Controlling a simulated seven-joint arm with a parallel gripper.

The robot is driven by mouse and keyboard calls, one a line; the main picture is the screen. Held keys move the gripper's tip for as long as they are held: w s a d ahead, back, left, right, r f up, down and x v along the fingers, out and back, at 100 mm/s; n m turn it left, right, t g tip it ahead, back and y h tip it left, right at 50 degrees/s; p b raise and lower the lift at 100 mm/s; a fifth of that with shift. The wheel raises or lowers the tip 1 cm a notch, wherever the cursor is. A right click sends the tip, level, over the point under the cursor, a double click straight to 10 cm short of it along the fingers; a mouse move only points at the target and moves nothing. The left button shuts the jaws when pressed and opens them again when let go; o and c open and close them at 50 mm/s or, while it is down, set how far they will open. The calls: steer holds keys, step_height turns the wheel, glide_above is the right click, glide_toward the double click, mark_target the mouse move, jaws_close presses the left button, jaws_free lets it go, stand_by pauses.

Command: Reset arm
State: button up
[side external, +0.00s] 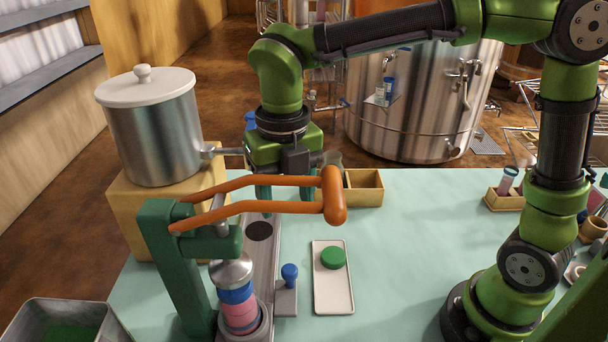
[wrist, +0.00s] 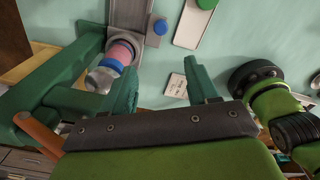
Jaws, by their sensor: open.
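My gripper (side external: 284,193) is open and empty above the table, behind the orange lever handle (side external: 333,196) of the green press (side external: 176,262) in the side view. The lever partly hides its fingers. In the wrist view, my gripper (wrist: 160,82) has its two green fingers wide apart, with nothing held between them. A jar with blue and pink bands (side external: 238,308) stands under the press's metal head (side external: 231,271). It also shows in the wrist view (wrist: 121,52).
A white tray (side external: 333,293) holds a green lid (side external: 333,258). A blue knob (side external: 289,272) stands beside it. A steel pot (side external: 155,135) sits on a wooden block at left. A wooden box (side external: 365,190) is behind. The table's middle right is clear. A small card (wrist: 176,86) lies below.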

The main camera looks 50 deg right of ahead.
steer(key=shift+d, duration=0.1)
steer(key=s+d+n+t, duration=0.2)
steer(key=d+n, duration=0.3)
steer(key=n, duration=0.7)
steer(key=s+d+r+n+t+y, duration=0.1)
steer(key=d+n, duration=0.4)
steer(key=n, duration=0.6)
steer(key=s+d+n+t+y, duration=0.1)
steer(key=s+d+n+t, duration=0.3)
steer(key=n, duration=0.8)
steer(key=shift+s+d+r+n, duration=0.2)
steer(key=shift+s+d+n, duration=0.1)
steer(key=shift+s+d, duration=0.5)
steer(key=shift+w+d, duration=0.1)
steer(key=shift+w, duration=0.05)
